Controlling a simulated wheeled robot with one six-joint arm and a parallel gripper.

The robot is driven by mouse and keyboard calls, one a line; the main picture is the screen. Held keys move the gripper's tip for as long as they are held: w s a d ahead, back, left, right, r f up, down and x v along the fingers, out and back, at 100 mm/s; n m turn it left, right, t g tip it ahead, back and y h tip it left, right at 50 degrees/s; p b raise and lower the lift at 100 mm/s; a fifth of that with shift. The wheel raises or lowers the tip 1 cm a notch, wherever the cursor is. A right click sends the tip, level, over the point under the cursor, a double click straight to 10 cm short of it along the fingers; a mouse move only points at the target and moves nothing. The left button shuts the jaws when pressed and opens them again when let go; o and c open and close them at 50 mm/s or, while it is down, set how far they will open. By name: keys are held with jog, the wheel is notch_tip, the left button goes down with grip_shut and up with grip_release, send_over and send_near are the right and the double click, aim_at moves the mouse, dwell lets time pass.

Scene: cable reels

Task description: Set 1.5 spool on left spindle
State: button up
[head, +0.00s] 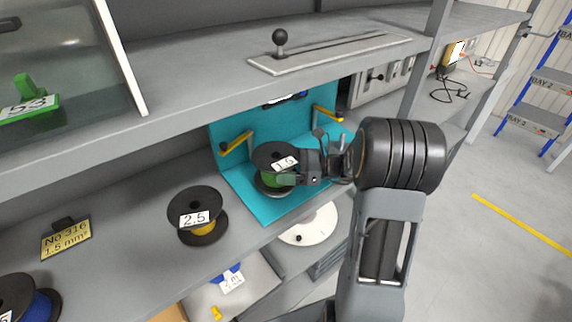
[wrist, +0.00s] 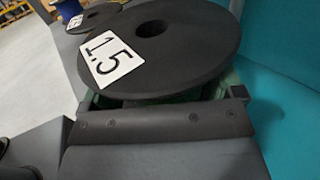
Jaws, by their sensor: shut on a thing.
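The 1.5 spool (head: 272,152) has black flanges, green winding and a white 1.5 label. It is upright over the left part of the teal stand (head: 262,207). My gripper (head: 288,180) is shut on it from the right. In the wrist view the spool's top flange with its centre hole (wrist: 190,42) rises above the gripper (wrist: 165,112). A grey round base (head: 264,191) shows just under the spool. The left spindle is not seen apart from the spool; I cannot tell whether the spool is around it or above it. A yellow arm (head: 236,143) sticks out behind left.
A 2.5 spool (head: 197,213) stands left of the stand on the grey shelf. A second yellow arm (head: 327,113) is at the stand's right. An upper shelf (head: 210,80) overhangs the back. A yellow No 316 sign (head: 66,240) and a blue spool (head: 38,305) are further left.

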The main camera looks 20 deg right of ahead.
jog(key=shift+f+b, duration=0.5)
jog(key=shift+f, duration=0.45)
jog(key=o, duration=1.1)
jog(key=shift+d, duration=0.1)
jog(key=shift+p+v, duration=0.65)
jog(key=shift+v, duration=3.7)
jog(key=shift+d, duration=0.15)
